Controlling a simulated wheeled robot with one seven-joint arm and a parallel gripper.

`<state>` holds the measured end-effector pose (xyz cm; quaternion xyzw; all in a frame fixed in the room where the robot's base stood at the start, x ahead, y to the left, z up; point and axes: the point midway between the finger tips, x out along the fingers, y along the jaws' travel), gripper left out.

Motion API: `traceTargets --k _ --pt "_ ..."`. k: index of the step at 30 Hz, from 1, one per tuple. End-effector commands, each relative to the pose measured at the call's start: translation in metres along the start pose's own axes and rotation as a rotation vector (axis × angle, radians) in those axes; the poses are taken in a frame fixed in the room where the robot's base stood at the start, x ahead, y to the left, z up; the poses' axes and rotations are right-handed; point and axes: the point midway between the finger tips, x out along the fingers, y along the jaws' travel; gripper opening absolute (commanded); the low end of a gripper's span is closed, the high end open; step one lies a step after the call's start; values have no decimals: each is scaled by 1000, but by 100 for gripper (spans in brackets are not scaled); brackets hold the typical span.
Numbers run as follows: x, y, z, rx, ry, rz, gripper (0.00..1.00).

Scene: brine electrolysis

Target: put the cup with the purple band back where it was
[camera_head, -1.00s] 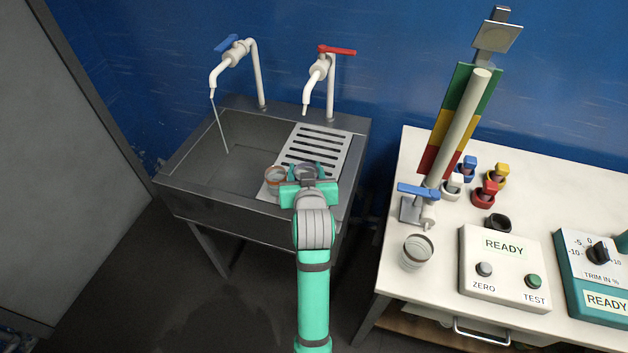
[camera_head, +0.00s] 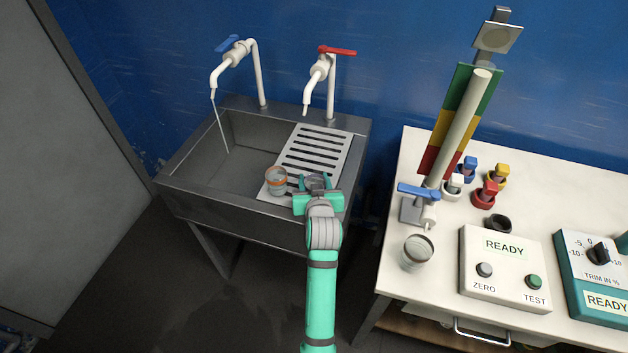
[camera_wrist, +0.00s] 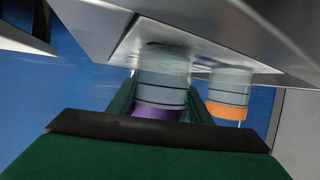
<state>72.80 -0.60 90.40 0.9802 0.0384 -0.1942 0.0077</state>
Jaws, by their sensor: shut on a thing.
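The cup with the purple band (camera_wrist: 158,85) is between the fingers of my gripper (camera_wrist: 160,100) in the wrist view, where its purple band shows near the dark gripper edge. My gripper is shut on it. In the head view my gripper (camera_head: 318,188) is at the front right corner of the sink's slotted drainboard, and only the grey rim of the held cup (camera_head: 315,180) shows there. I cannot tell whether the cup touches the drainboard.
A cup with an orange band (camera_head: 276,181) stands on the drainboard (camera_head: 327,147), left of my gripper. It also shows in the wrist view (camera_wrist: 228,95). Water runs from the blue-handled tap (camera_head: 229,60) into the sink. Another cup (camera_head: 416,252) stands on the white table (camera_head: 420,155) at right.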

Motion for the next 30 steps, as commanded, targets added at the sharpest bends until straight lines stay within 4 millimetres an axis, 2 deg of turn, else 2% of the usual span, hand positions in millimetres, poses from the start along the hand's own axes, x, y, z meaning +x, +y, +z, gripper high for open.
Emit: traceTargets --k 5,6,8,20,23,30 --pt "1 0 2 0 1 0 17" --pt "1 0 3 0 1 0 49" --pt "1 0 3 0 1 0 63" --pt "-2 0 0 0 -1 0 63" --pt "-14 0 0 0 0 1 63" --pt "-62 0 0 0 1 1 63"
